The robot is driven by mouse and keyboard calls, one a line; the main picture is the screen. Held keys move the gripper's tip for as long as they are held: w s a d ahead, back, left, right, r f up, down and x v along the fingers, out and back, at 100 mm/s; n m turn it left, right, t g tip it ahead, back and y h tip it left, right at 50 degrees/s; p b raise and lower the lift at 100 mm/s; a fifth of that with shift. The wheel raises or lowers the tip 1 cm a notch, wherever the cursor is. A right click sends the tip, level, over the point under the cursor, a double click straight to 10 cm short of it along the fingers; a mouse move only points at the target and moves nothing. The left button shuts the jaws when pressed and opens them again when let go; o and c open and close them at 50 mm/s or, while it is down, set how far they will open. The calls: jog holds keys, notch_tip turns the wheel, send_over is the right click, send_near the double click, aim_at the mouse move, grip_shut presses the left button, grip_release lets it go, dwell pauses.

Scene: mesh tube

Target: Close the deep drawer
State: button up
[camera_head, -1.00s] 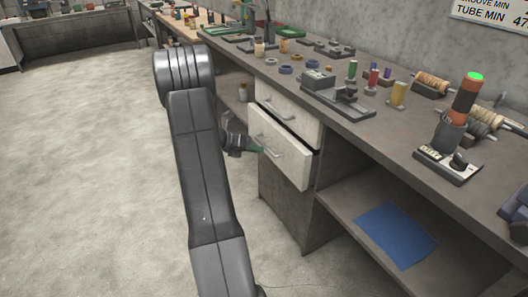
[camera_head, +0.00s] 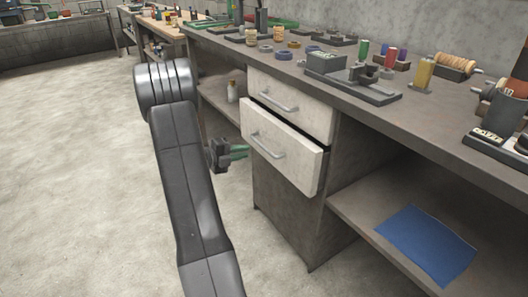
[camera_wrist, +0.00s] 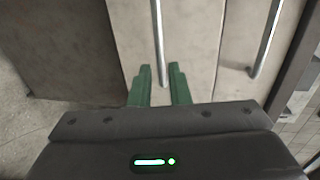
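The deep drawer (camera_head: 285,158) is the lower of two pale drawers under the workbench. Its front stands out from the cabinet, with a dark gap along its top and right side. It has a metal bar handle (camera_head: 264,143). My gripper (camera_head: 246,151), with green fingers, is at the left of the drawer front, near the handle. Contact cannot be told.
The upper drawer (camera_head: 290,103) sits above and also has a bar handle. A lower shelf (camera_head: 360,213) at right holds a blue cloth (camera_head: 427,243). The bench top (camera_head: 300,75) carries several small parts and tools. The floor (camera_head: 85,150) at left is clear.

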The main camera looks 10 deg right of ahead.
aim_at(263, 148)
jog(key=b+x, duration=0.3)
jog(key=x, duration=0.6)
jog(key=shift+d, duration=0.3)
jog(key=shift+c, duration=0.3)
grip_shut()
